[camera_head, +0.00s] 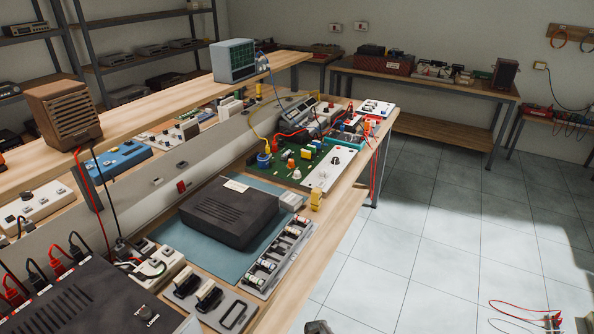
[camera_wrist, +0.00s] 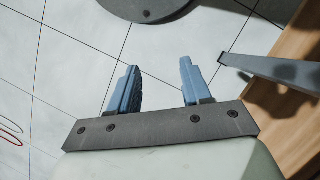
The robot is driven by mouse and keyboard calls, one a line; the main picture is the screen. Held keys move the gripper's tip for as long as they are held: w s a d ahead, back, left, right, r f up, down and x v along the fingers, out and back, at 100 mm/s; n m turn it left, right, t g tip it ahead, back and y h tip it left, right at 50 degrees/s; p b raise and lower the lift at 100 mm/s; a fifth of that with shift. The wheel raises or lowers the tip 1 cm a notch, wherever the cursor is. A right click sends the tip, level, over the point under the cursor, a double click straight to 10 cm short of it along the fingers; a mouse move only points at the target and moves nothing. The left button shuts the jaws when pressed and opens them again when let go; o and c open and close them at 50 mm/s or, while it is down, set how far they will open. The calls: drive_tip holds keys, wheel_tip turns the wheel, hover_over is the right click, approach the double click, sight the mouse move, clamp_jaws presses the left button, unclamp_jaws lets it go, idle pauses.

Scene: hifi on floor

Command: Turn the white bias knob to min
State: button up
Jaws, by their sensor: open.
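A green circuit board (camera_head: 283,166) lies on the long workbench beyond the black box. A small white knob (camera_head: 296,174) stands near its front edge, close to an orange knob (camera_head: 291,164) and a larger blue knob (camera_head: 264,158). The labels and the white knob's pointer are too small to read, so I cannot tell its setting. My gripper (camera_wrist: 160,68) is open and empty in the wrist view, with its two blue fingers apart over the tiled floor. The board and knobs do not show in the wrist view.
A black box (camera_head: 229,213) lies on a teal mat, with a grey rail of parts (camera_head: 279,256) beside it. A white panel (camera_head: 330,168) adjoins the board's right side. Red and yellow leads cross nearby. A metal leg (camera_wrist: 270,72) shows beside my gripper. Open floor lies right.

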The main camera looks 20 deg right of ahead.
drive_tip(key=w+d+r+m+t, duration=0.1)
drive_tip(key=w+d+r+t, duration=0.3)
drive_tip(key=w, duration=0.6)
drive_tip(key=w+d+r+m+g, duration=0.1)
drive_tip(key=w+d+r+m, duration=0.1)
drive_tip(key=w+d, duration=0.55)
drive_tip(key=w+d+r+m+t, duration=0.1)
drive_tip(key=w+d+r+t, duration=0.2)
drive_tip(key=w, duration=0.8)
drive_tip(key=w+d+r+m+t+h, duration=0.1)
drive_tip(key=w+d+r+m+t, duration=0.15)
drive_tip(key=w+d+r, duration=0.9)
drive_tip(key=w+d+r+m+t+h, duration=0.1)
drive_tip(key=w+d+r+m+h, duration=0.15)
drive_tip(key=w+d+r, duration=0.95)
wheel_tip(320, 180, up, 26)
drive_tip(key=m+g+y, duration=0.2)
drive_tip(key=g+y, duration=0.1)
drive_tip(key=g, duration=0.2)
hover_over(297, 172)
wheel_tip(297, 172, down, 13)
drive_tip(key=shift+w+r, duration=0.1)
drive_tip(key=shift+r, duration=0.1)
